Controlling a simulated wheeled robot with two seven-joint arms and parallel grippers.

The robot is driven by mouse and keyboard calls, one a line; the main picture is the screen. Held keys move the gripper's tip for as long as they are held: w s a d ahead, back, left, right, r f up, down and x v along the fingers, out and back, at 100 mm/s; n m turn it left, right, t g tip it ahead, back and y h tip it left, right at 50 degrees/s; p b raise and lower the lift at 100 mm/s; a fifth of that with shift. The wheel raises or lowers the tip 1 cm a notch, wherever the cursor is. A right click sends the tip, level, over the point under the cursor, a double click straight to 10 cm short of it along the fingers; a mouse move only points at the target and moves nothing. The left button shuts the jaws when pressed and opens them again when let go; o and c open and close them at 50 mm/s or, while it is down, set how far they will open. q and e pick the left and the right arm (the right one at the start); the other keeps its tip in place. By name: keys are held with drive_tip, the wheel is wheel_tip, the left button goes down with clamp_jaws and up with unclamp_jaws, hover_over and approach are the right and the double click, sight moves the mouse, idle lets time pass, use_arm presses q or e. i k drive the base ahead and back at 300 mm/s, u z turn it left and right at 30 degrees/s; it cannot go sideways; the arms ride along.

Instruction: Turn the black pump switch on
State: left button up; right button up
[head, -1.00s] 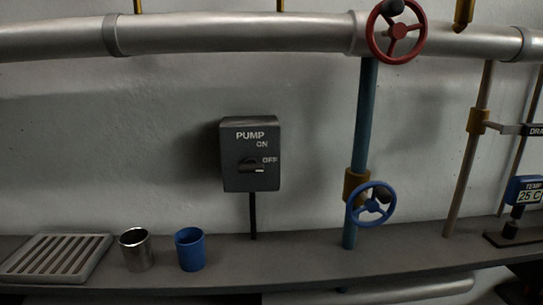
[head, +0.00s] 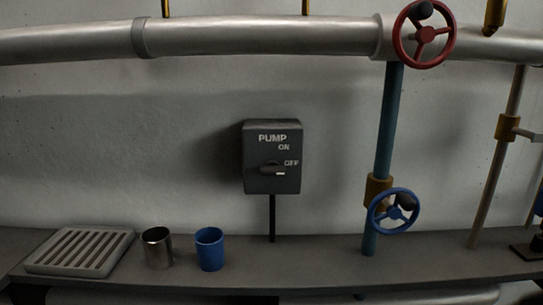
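The black pump switch box (head: 272,157) is on the wall near the middle of the head view, above the shelf. It is marked PUMP, with ON above and OFF at the right. Its rotary knob (head: 270,170) lies about level, with its pale-marked end pointing right, just below the OFF label. Neither of my grippers shows in the head view, and nothing touches the switch.
A grey shelf (head: 330,265) runs below. On it are a slotted grate (head: 80,250), a metal cup (head: 157,248) and a blue cup (head: 209,249). A red handwheel (head: 424,35) and a blue handwheel (head: 394,210) stick out at the right.

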sight(273, 168)
drive_tip(key=z, duration=1.35)
drive_tip(key=k, duration=1.1)
drive_tip(key=u, duration=1.35)
drive_tip(key=i, duration=0.5)
drive_tip(key=u, duration=0.1)
